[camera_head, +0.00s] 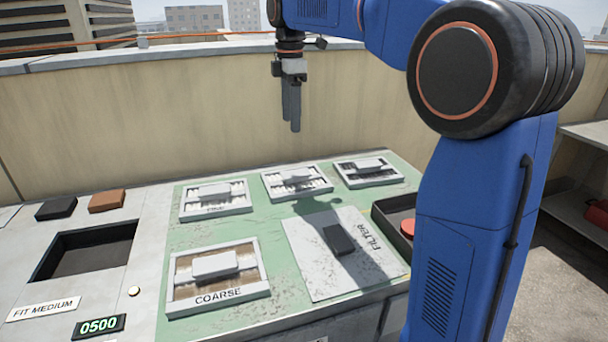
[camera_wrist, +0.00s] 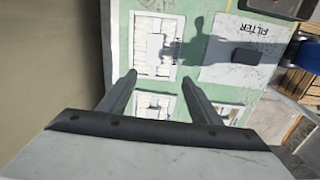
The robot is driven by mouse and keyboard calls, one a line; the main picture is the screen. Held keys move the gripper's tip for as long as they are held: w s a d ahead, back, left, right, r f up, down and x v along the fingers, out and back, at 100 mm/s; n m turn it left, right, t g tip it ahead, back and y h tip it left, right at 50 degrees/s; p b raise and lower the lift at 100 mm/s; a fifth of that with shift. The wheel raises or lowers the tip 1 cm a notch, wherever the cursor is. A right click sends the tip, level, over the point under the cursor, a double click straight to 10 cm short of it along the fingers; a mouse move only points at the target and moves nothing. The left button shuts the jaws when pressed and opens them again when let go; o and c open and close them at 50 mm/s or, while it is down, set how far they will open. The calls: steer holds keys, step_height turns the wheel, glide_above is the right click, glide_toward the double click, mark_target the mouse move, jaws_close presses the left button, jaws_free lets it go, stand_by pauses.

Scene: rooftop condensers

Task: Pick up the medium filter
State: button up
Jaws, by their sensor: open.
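Several framed filters lie on a green mat (camera_head: 262,232). The front one is labelled COARSE (camera_head: 217,278). Behind it are a back-left filter (camera_head: 240,199), a back-middle filter (camera_head: 275,182) and a back-right filter (camera_head: 350,170); I cannot read their labels clearly, so I cannot tell which is medium. My gripper (camera_head: 291,126) hangs open and empty, fingers down, well above the back row. In the wrist view my fingers (camera_wrist: 158,82) are spread apart, with one framed filter (camera_wrist: 145,45) ahead and another (camera_wrist: 150,106) partly between them.
A pale FILTER plate (camera_head: 310,255) with a dark block lies right of COARSE. A dark tray (camera_head: 380,218) holds something red. At left are a recessed slot (camera_head: 88,250), a FIT MEDIUM label (camera_head: 43,309), a display reading 0500 (camera_head: 98,326) and two small blocks. A wall stands behind.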

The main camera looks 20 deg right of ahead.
steer(key=w, duration=0.2)
glide_above(296, 173)
steer(key=a, duration=0.1)
step_height(296, 173, down, 12)
steer(key=shift+s+a, duration=0.1)
steer(key=shift+s, duration=0.05)
steer(key=f, duration=0.2)
steer(key=d+f, duration=0.1)
steer(key=f, duration=0.1)
steer(key=shift+w+f, duration=0.15)
steer(key=shift+w, duration=0.05)
steer(key=shift+f, duration=0.5)
steer(key=c, duration=1.3)
